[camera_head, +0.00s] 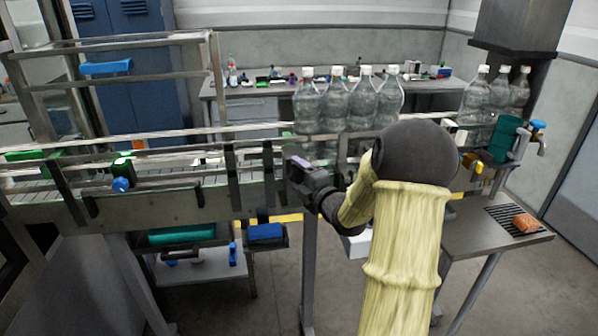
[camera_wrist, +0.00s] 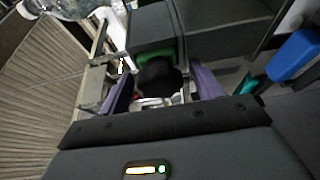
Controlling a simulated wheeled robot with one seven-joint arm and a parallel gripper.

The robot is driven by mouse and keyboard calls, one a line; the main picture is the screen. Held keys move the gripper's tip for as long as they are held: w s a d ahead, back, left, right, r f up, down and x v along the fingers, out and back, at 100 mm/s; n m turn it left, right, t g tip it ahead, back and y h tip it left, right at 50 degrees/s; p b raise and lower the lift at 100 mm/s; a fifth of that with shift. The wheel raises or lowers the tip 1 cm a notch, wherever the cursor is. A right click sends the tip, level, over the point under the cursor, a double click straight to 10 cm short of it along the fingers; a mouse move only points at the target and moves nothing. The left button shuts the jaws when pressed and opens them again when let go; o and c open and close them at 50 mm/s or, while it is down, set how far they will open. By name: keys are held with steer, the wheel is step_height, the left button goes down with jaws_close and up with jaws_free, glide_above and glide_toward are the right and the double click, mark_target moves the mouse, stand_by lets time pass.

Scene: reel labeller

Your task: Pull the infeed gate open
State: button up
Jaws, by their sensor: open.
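My gripper (camera_head: 298,170) is at the front rail of the conveyor, right of its middle in the head view. In the wrist view its two purple fingers (camera_wrist: 160,86) stand apart. A dark rounded part (camera_wrist: 158,74) shows between them, with a green patch behind it; I cannot tell whether it lies within the jaws or beyond them. A grey rail frame (camera_head: 140,42) with a blue grip (camera_head: 106,68) stands over the conveyor's left end. I cannot tell for certain which part is the infeed gate. My arm hides part of the conveyor.
Several clear bottles (camera_head: 334,104) stand along the conveyor (camera_head: 160,208), and more stand at the right. A blue box (camera_head: 265,232) hangs below the front rail. A side table (camera_head: 490,240) at the right holds an orange-brown item (camera_head: 525,222). The floor in front is clear.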

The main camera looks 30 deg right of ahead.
steer(key=shift+w+a, duration=0.2)
steer(key=shift+w, duration=0.05)
steer(key=shift+s, duration=0.1)
